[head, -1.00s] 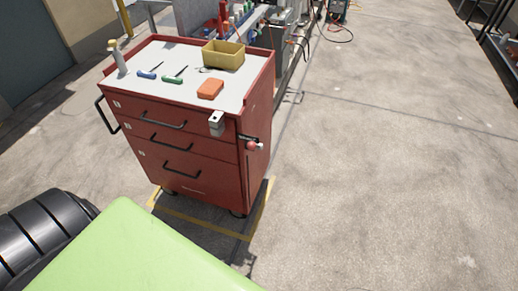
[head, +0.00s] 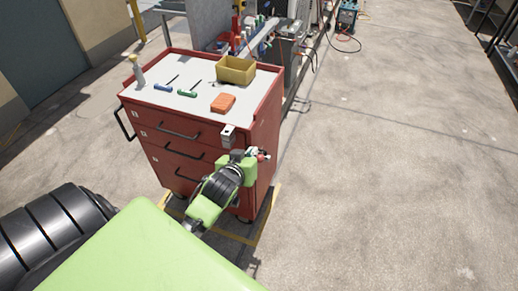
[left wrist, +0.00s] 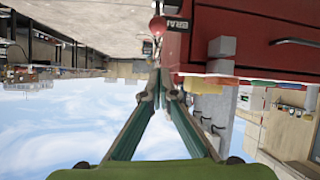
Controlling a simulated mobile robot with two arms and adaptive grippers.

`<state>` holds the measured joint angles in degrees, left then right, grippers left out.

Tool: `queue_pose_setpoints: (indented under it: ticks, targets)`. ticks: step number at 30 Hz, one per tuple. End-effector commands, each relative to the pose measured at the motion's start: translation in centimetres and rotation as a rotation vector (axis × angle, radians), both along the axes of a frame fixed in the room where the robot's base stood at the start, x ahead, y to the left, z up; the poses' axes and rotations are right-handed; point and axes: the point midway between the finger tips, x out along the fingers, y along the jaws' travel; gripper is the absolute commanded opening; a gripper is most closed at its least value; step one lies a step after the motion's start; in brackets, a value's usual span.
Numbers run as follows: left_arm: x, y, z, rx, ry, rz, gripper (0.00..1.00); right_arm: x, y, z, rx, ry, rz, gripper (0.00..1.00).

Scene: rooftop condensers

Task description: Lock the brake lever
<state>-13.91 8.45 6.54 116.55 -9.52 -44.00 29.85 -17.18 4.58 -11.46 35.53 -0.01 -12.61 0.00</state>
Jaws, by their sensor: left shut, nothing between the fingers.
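The brake lever (head: 264,155) has a red ball knob and sits at the front right corner of the red tool cart (head: 265,135). The knob (left wrist: 158,25) shows just beyond the fingertips in the left wrist view, beside a dark label (left wrist: 177,24) on the red panel. That view looks upside down. My left gripper (head: 251,154) is at the lever, and its body hides part of it in the head view. Its fingers (left wrist: 158,77) meet at the tips with nothing between them. Whether they touch the lever is unclear. My right gripper is not in view.
The cart top holds a yellow bin (head: 236,76), an orange box (head: 223,103), screwdrivers (head: 187,93) and a bottle (head: 138,72). A grey block (head: 228,135) juts from the front edge above my gripper. Open concrete (head: 400,170) lies right of the cart.

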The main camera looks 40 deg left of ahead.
Motion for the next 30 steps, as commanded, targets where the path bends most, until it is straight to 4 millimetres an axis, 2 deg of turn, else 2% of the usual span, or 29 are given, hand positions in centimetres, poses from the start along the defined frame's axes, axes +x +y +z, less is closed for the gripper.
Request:
queue_pose_setpoints:
  ticks: [1, 4, 13, 17, 30]
  targets:
    - [0.0, 0.1, 0.8, 0.000, -0.011, 0.005, 0.00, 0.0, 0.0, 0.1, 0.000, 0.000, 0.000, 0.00]
    - [0.0, 0.2, 1.3, -0.001, -0.019, 0.009, 0.00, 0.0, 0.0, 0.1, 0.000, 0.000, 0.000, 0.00]
    - [0.1, 0.2, 1.2, -0.001, -0.018, 0.008, 0.00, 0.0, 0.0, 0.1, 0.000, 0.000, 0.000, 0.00]
    - [0.8, 0.4, 0.8, 0.000, -0.017, 0.008, 0.00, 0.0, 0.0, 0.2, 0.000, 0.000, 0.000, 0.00]
    - [7.3, 2.5, -2.6, 0.001, -0.017, 0.007, 0.00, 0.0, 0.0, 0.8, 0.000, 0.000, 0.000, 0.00]
